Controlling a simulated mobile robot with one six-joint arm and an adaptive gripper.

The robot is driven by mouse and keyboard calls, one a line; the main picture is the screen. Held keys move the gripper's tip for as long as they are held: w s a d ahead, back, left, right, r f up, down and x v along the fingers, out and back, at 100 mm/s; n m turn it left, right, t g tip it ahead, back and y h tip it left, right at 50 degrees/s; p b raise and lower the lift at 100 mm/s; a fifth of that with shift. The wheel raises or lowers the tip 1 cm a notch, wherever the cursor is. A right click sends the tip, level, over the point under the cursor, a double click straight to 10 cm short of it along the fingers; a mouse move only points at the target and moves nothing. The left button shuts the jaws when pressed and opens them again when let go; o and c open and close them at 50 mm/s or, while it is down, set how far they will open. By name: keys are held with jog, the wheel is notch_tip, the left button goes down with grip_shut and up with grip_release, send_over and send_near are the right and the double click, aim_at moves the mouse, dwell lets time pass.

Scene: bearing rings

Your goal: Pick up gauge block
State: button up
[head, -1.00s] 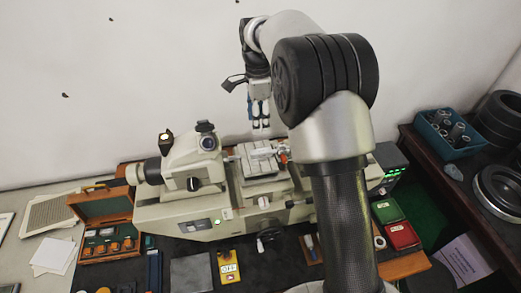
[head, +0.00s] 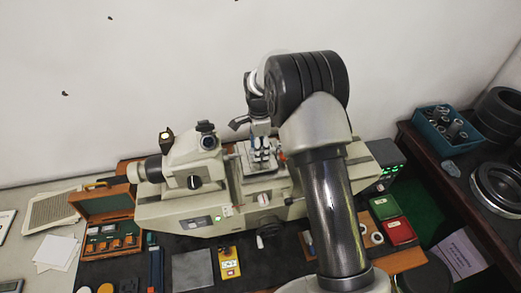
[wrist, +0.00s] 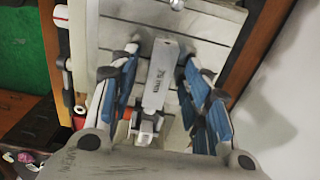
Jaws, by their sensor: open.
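The gauge block (wrist: 160,76) is a pale grey metal bar with dark markings on one face. In the wrist view it stands out between the two fingers of my gripper (wrist: 157,90), with a gap on each side. My gripper is open, and its blue and dark finger pads flank the block without visibly closing on it. In the head view my gripper (head: 262,156) is low over the stage of the measuring machine (head: 188,212), and its fingers largely hide the block there.
A wooden case (head: 106,205) with orange-topped pieces stands open at left. Green and red boxes (head: 400,231) lie at right. A blue bin (head: 444,125) of metal parts and several dark rings (head: 499,185) sit on the right-hand table. The white wall rises close behind the machine.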

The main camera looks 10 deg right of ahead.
jog(key=shift+c, duration=0.4)
grip_shut()
